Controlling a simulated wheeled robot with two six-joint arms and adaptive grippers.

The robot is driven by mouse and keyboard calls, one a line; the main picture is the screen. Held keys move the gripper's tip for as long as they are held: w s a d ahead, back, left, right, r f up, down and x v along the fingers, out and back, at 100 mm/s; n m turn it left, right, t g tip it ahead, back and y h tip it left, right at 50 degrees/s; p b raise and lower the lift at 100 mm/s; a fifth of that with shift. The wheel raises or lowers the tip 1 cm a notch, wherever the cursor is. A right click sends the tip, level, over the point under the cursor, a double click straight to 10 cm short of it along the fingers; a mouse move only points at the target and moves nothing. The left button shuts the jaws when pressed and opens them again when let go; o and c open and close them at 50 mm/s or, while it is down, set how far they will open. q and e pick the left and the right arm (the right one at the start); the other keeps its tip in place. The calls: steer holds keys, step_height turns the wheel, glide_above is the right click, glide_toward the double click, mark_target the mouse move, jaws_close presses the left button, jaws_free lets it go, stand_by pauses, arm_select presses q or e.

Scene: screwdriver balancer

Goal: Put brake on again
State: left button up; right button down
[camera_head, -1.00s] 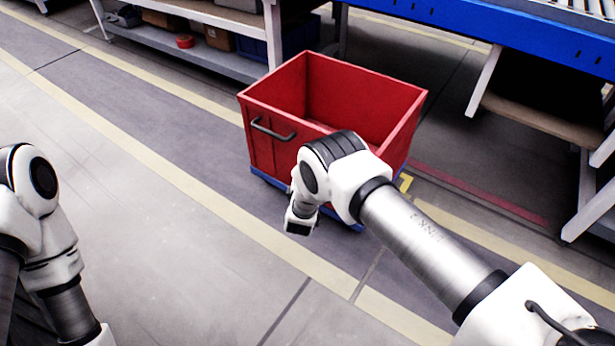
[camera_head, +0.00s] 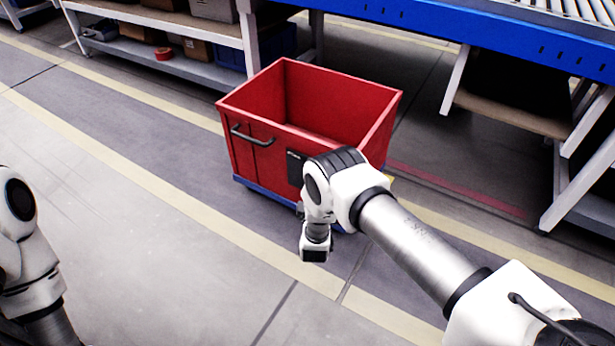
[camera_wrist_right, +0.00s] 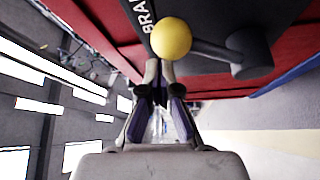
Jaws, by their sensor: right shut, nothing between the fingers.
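The brake is a lever with a yellow ball knob (camera_wrist_right: 171,38) on a dark rod, joined to a dark round pivot (camera_wrist_right: 248,54). It sits on a black plate (camera_wrist_right: 215,15) with white lettering, partly cut off, on the red cart (camera_head: 262,160). In the head view the plate (camera_head: 295,168) is partly behind my right arm, and the knob is hidden. My right gripper (camera_wrist_right: 158,68) is shut and empty, its tips just below the knob in the wrist picture; I cannot tell whether they touch it. In the head view my left arm shows at the left edge, its gripper out of frame.
The cart has a dark handle (camera_head: 252,136) and a blue base (camera_head: 262,190). A shelf (camera_head: 165,62) with boxes stands behind left. A blue conveyor (camera_head: 440,25) stands behind right. The floor (camera_head: 130,240) in front left is clear.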

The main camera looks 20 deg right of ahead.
steer(key=shift+s+d+f, duration=0.3)
steer(key=shift+s+d, duration=0.05)
steer(key=shift+s, duration=0.15)
steer(key=shift+s+d+f, duration=0.1)
stand_by(0.3)
steer(key=r+v, duration=0.1)
steer(key=v, duration=1)
steer(key=shift+s+a+f, duration=0.3)
steer(key=shift+s+f, duration=0.1)
